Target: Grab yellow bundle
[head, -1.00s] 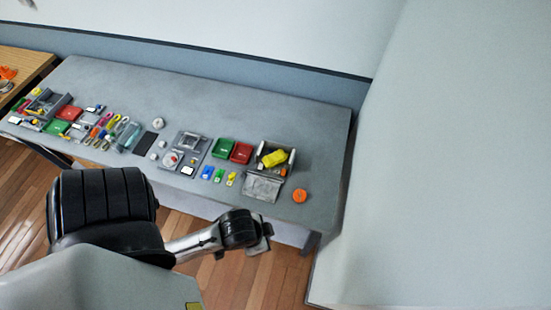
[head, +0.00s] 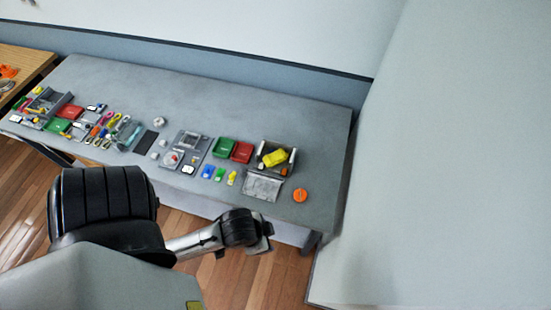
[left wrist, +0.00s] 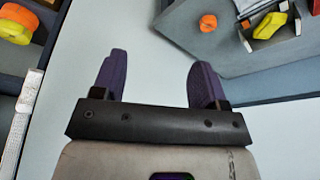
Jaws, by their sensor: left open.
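A yellow bundle (head: 275,157) lies in an open grey box (head: 262,150) near the right end of the long grey table. In the left wrist view a yellow bundle (left wrist: 270,26) shows at the upper right, in an open box. Another yellow piece (left wrist: 15,31) shows at the left edge of that view, in a dark compartment; I cannot tell which is the one in the head view. My left gripper (left wrist: 160,62) is open, with two purple fingers apart and nothing between them. In the head view my left arm extends in front of the table, its fingers not clearly visible. My right gripper is not in view.
An orange round piece (head: 300,195) lies right of the box. A green tray (head: 223,148) and a red tray (head: 242,152) stand left of it. Several small items cover the table's left part. A pale wall panel (head: 440,170) rises at the right. The table's back strip is clear.

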